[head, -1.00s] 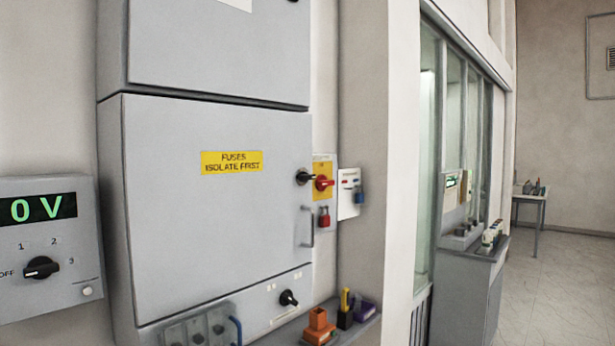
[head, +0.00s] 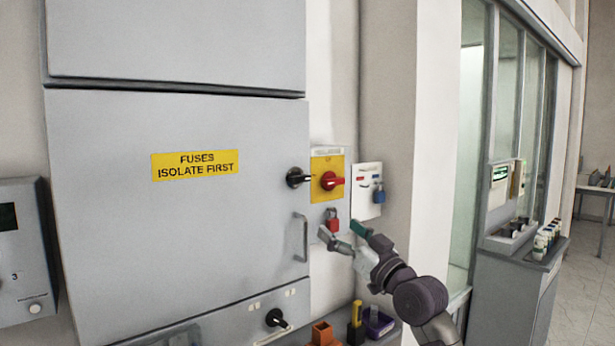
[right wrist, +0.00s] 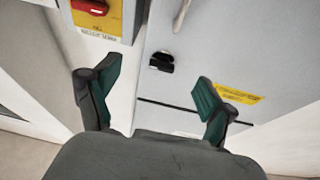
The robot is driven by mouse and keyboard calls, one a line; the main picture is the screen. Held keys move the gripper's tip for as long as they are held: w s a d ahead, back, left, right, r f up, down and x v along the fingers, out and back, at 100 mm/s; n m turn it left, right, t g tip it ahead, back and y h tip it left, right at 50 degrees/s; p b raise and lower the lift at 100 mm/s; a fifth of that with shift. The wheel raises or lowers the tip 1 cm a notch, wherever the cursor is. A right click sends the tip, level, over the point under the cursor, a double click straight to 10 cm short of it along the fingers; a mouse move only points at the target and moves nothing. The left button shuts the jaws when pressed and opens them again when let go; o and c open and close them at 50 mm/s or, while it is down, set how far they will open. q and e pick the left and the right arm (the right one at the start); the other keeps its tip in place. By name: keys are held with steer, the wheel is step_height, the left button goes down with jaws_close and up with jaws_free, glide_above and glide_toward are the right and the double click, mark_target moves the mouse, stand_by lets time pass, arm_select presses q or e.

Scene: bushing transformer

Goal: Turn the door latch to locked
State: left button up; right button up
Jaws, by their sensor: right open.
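The door latch (head: 297,178) is a black knob at the right edge of the grey cabinet door (head: 180,230). Its lever points to the right, about level. In the right wrist view the latch (right wrist: 161,62) shows beyond the fingers, between them in the picture. My right gripper (head: 341,232) is open and empty, below and to the right of the latch in the head view, in front of the padlock area. It touches nothing that I can see. My left gripper is not in view.
A red rotary switch on a yellow plate (head: 319,160) is right of the latch, with a red padlock (head: 332,222) below. A grey door handle (head: 302,237) sits under the latch. A white board with a blue padlock (head: 379,195) hangs farther right. A shelf holds an orange block (head: 322,335).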

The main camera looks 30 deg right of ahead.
glide_toward(303, 181)
steer(key=shift+n+t+y, duration=0.4)
steer(key=p+x, duration=0.3)
steer(key=x, duration=0.1)
steer(key=p+x, duration=0.3)
steer(key=x, duration=0.2)
steer(key=shift+w+d+f, duration=0.1)
steer(key=shift+f, duration=0.15)
arm_select(q)
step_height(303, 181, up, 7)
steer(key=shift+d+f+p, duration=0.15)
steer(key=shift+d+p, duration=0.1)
steer(key=shift+p, duration=0.1)
arm_select(e)
steer(key=shift+w, duration=0.4)
